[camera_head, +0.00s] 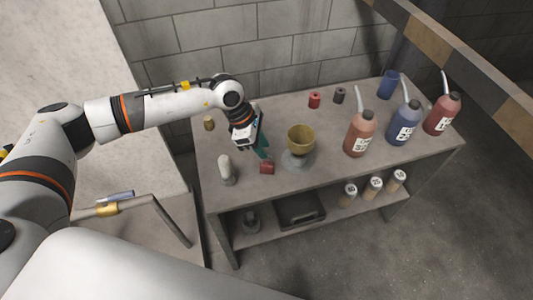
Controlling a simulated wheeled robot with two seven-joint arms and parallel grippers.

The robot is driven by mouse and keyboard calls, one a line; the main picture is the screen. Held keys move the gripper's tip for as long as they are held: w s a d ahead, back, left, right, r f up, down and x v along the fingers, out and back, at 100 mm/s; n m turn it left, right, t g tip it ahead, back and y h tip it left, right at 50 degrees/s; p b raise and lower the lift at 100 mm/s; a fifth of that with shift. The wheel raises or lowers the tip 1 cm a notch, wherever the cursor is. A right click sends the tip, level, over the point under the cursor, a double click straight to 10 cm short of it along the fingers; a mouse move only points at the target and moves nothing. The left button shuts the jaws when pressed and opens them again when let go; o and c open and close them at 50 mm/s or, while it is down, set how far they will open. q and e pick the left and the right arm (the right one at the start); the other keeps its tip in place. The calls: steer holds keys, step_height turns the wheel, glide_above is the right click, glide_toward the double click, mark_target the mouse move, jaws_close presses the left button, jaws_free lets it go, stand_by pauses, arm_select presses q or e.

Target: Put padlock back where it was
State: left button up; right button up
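My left gripper (262,148) reaches over the grey metal bench (330,178) with its teal fingers pointing down. A small dark red block-like object (267,167) is on the bench top just below the fingertips. It is too small to tell whether this is the padlock, or whether the fingers touch it. A small brass-coloured object (209,123) stands near the bench's back left corner; its kind is also unclear. I cannot see whether the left fingers are open or shut. My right gripper is not in view.
A yellow bowl (300,139) on a grey base (298,160) stands right of the gripper. A white rounded object (226,168) is to the left. Bottles with spouts, orange-red (360,133), blue (403,125) and red (441,115), stand at the right. The front middle is clear.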

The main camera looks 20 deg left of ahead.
arm_select(q)
steer(key=v, duration=0.7)
steer(key=shift+r+b, duration=0.4)
steer(key=shift+b, duration=0.05)
